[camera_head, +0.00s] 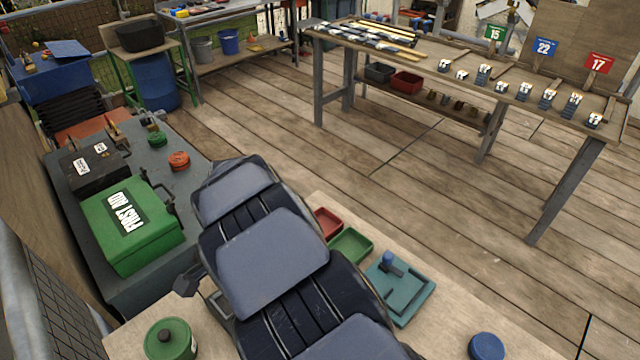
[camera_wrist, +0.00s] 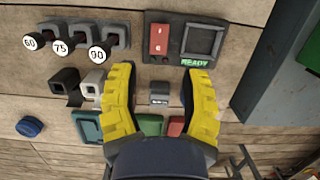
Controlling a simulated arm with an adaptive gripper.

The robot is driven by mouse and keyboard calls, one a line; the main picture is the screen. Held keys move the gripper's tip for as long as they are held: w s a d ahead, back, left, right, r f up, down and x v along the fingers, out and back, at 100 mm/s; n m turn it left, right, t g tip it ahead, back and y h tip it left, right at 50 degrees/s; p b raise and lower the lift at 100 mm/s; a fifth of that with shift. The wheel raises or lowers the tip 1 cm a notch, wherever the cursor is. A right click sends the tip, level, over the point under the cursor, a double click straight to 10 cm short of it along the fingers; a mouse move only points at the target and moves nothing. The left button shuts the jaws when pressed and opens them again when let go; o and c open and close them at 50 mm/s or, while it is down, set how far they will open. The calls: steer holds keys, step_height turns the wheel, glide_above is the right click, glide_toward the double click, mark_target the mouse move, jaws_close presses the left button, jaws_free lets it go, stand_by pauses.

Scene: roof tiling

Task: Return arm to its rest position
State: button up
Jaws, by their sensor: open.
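My arm spans the lower middle of the head view, above the near wooden bench (camera_head: 440,330). I cannot make out my gripper's fingers there. In the wrist view my gripper (camera_wrist: 162,72) shows two yellow ridged fingers spread apart. Nothing is held between them. A small grey labelled block (camera_wrist: 160,94) shows beyond the gap, apart from the fingers as far as I can tell.
Near my arm are a red tray (camera_head: 327,222), green tray (camera_head: 351,245), teal fixture (camera_head: 402,295), blue disc (camera_head: 486,346) and green canister (camera_head: 170,340). A green first-aid box (camera_head: 128,225) stands left. Open floor (camera_head: 440,190) lies right.

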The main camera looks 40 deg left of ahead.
steer(key=shift+w, duration=0.1)
steer(key=w+d+r+m, duration=0.1)
steer(key=w+d+r, duration=0.6)
steer(key=w+d, duration=0.4)
steer(key=w+d+r, duration=0.1)
steer(key=d+r, duration=0.2)
steer(key=d, duration=0.5)
steer(key=w+d+r, duration=0.2)
steer(key=d+r, duration=0.1)
steer(key=d, duration=0.5)
steer(key=s+d+r+n, duration=0.1)
steer(key=s+d+r, duration=0.1)
steer(key=s+d, duration=1.2)
steer(key=d, duration=0.3)
steer(key=shift+r, duration=0.2)
steer(key=shift+w+d, duration=0.1)
